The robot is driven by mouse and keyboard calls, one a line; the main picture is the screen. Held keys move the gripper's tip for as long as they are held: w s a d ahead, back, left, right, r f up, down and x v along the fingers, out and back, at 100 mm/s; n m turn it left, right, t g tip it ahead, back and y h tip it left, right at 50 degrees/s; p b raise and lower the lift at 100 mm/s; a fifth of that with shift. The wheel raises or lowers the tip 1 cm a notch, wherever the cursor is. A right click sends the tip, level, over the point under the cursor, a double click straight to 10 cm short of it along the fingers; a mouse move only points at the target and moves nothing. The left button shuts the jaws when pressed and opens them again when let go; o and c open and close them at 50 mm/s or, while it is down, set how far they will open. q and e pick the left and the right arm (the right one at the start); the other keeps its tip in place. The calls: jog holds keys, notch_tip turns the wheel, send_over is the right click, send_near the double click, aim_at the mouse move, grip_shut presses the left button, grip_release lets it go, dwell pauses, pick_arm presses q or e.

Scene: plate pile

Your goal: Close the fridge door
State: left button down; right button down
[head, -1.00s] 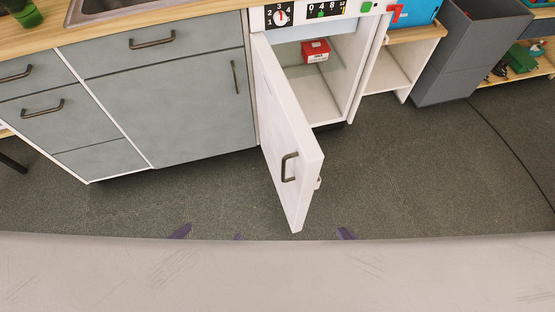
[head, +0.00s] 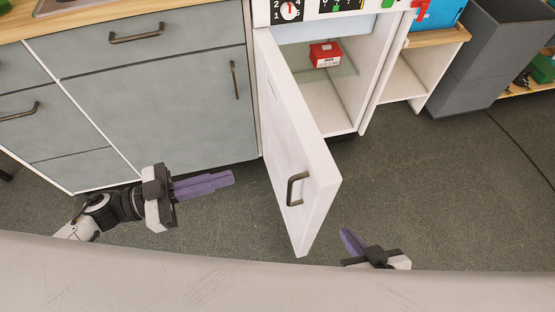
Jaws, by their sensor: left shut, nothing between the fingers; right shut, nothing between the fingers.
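The white fridge door (head: 297,150) stands open, hinged on its left and swung out toward me. Its dark bar handle (head: 296,189) is near the lower free edge. The white fridge compartment (head: 330,105) is open, with a red box (head: 325,54) on its glass shelf. My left gripper (head: 232,178) is shut and empty, left of the door, its purple fingers pointing right toward it without touching. My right gripper (head: 344,232) is shut and empty, low and just right of the door's free edge, apart from it. Its arm is mostly hidden by my body.
Grey cabinets (head: 160,105) with dark handles stand left of the fridge. An open white shelf unit (head: 405,80) and a dark grey bin (head: 475,60) stand to the right. The dark floor (head: 440,190) is clear on the right.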

aim_at(299, 160)
pick_arm(q)
jog(key=x, duration=1.3)
jog(key=shift+d+r, duration=0.15)
jog(key=shift+d, duration=0.35)
